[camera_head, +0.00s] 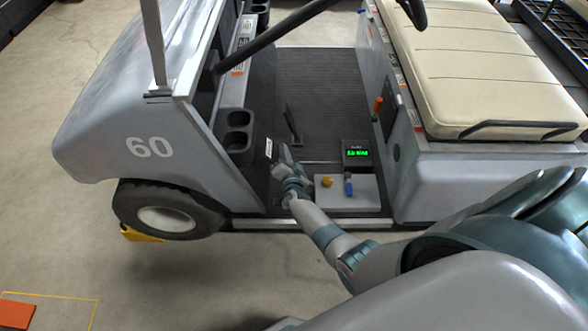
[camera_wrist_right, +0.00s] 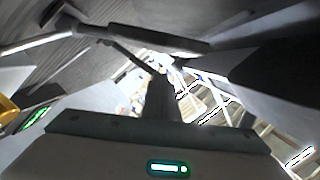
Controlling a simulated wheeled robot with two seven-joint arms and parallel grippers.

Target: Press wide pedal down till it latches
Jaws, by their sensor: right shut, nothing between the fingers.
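The grey cart's footwell has a dark ribbed floor (camera_head: 325,100). A dark pedal (camera_head: 292,124) stands up from it in the head view. My right gripper (camera_head: 286,155) is shut and empty, low in the footwell, just on the near side of this pedal. In the right wrist view its shut fingers (camera_wrist_right: 163,98) point up the picture toward a grey flat bar (camera_wrist_right: 145,38), which looks like a pedal pad on a stalk. I cannot tell whether they touch it, or which pedal is the wide one. My left gripper is out of view.
The steering wheel shaft (camera_head: 270,36) crosses above. The cream seat (camera_head: 470,65) is right; cup holders (camera_head: 238,130) are left.

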